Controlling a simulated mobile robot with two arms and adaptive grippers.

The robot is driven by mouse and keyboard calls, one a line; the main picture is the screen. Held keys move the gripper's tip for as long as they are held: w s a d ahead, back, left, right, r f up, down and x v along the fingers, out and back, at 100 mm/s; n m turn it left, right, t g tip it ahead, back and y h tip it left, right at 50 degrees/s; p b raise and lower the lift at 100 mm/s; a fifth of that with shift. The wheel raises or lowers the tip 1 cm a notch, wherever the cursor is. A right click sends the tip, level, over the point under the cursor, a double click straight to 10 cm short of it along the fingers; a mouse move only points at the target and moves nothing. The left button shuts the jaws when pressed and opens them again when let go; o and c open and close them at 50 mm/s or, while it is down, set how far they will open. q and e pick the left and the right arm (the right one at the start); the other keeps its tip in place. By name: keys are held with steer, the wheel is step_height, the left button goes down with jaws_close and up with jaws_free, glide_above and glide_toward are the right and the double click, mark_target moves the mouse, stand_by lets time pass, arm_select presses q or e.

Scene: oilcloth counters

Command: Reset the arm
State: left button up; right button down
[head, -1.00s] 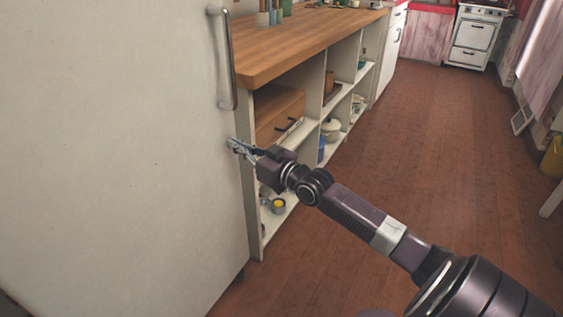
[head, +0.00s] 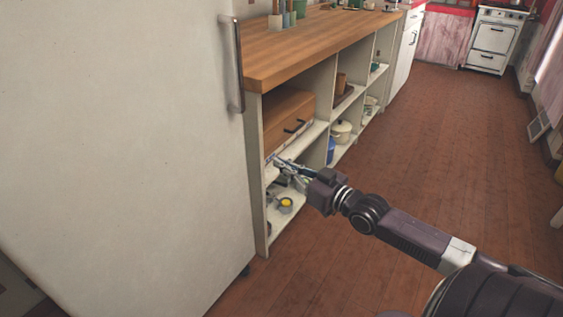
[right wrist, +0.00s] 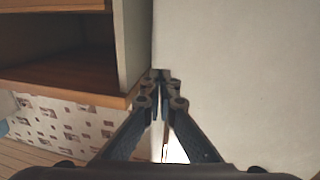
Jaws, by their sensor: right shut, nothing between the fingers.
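My right arm comes in from the lower right of the head view. Its gripper (head: 283,166) is shut and empty, in front of the open shelf unit's lower left compartment and to the right of the white fridge. In the right wrist view the shut fingertips (right wrist: 160,75) show at the middle, with a pale flat surface (right wrist: 240,70) to their right and a wooden counter edge and shelf to their left. I cannot tell how near they are to either. My left gripper is not in view.
The white fridge (head: 120,130) with a metal handle (head: 237,65) fills the left. The wooden-topped shelf unit (head: 310,50) holds a wooden drawer (head: 288,115), a white pot (head: 341,131) and small items. A white stove (head: 493,38) stands far back.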

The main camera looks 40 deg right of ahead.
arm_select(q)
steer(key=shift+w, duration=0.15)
arm_select(e)
steer(key=shift+s, duration=0.15)
